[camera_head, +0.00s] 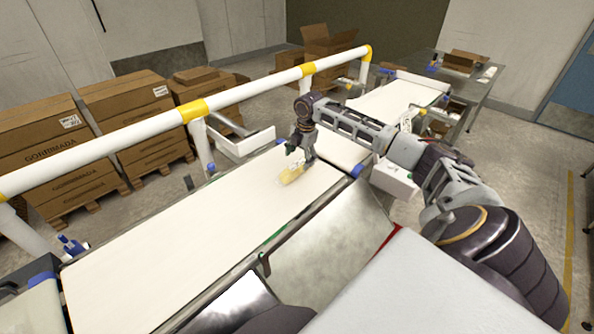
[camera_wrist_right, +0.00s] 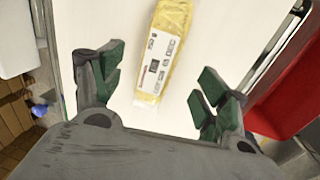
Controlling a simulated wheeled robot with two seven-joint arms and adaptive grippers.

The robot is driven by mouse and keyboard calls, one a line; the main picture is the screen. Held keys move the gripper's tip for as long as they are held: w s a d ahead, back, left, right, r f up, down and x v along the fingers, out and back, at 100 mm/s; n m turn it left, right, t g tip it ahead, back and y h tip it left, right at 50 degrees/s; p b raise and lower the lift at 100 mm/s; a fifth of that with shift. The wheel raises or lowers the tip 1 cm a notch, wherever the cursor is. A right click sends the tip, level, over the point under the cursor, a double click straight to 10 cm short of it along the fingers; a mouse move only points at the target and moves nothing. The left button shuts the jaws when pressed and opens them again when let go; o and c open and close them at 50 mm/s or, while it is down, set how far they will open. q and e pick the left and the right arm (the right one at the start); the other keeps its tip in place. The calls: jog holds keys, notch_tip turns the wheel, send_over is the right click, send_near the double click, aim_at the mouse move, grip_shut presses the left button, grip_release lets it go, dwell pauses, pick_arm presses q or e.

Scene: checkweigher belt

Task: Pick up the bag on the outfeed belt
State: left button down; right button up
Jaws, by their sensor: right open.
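A yellow bag (camera_head: 292,173) with a white label lies on the white belt (camera_head: 190,228), near its far end in the head view. In the right wrist view the bag (camera_wrist_right: 163,52) lies lengthwise, its near end between and just ahead of my open fingers. My right gripper (camera_head: 303,153) is above the belt right by the bag and partly covers it in the head view. In the right wrist view the right gripper (camera_wrist_right: 155,90) is open, with clear gaps between its green-padded fingers and the bag. My left gripper is not in view.
A white guard rail (camera_head: 140,133) with yellow joints runs along the belt's far side. Another belt section (camera_head: 390,98) continues beyond. Cardboard boxes (camera_head: 125,105) stand on pallets at the left. A red surface (camera_wrist_right: 290,88) lies beside the belt in the wrist view. The near belt is clear.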

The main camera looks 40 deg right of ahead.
aim_at(298, 164)
jog(key=shift+f, duration=0.45)
jog(key=shift+w+a+f, duration=0.1)
jog(key=shift+w+f, duration=0.15)
jog(key=shift+f, duration=1.05)
jog(key=shift+w+a+f, duration=0.1)
jog(key=shift+w+f, duration=0.1)
jog(key=shift+f, duration=1.05)
jog(key=c, duration=1.3)
jog(key=shift+r, duration=0.2)
notch_tip(298, 164, up, 10)
jog(key=shift+f, duration=0.1)
